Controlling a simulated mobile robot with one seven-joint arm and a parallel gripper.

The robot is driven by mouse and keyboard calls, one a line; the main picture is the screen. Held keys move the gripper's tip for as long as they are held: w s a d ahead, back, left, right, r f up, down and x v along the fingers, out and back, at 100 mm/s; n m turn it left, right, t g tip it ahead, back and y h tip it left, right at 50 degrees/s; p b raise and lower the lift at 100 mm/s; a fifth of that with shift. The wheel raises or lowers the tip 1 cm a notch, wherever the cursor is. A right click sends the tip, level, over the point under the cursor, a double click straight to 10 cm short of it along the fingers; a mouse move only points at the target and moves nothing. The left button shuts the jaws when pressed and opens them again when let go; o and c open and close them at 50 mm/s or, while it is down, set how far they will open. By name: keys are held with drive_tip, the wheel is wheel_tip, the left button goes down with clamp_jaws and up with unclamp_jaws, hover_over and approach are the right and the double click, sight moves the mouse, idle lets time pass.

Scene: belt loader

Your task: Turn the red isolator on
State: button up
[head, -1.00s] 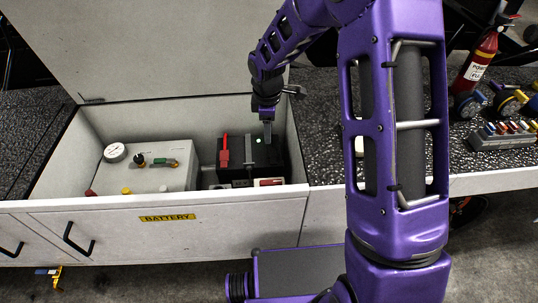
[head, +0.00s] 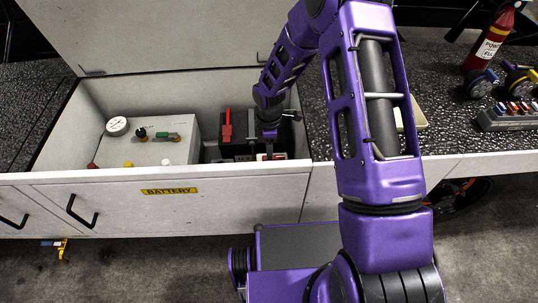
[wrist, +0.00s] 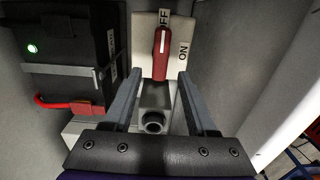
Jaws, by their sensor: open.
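The red isolator (wrist: 161,55) shows in the wrist view as a red knob with a white line. The line points up toward the partly hidden OFF label, and the ON label (wrist: 184,52) is to the right. It sits on a cream plate (wrist: 145,28). My gripper (wrist: 158,80) is open, with one finger on each side of the knob's near end. I cannot tell whether either finger touches it. In the head view my gripper (head: 269,146) is low in the battery compartment, and the isolator is mostly hidden there.
A black battery box (wrist: 68,60) with a green light and red cable stands left of the isolator. A pale box with a gauge (head: 150,145) fills the compartment's left side. The front wall (head: 200,175) is close to my gripper.

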drive_tip(key=shift+f, duration=1.6)
clamp_jaws()
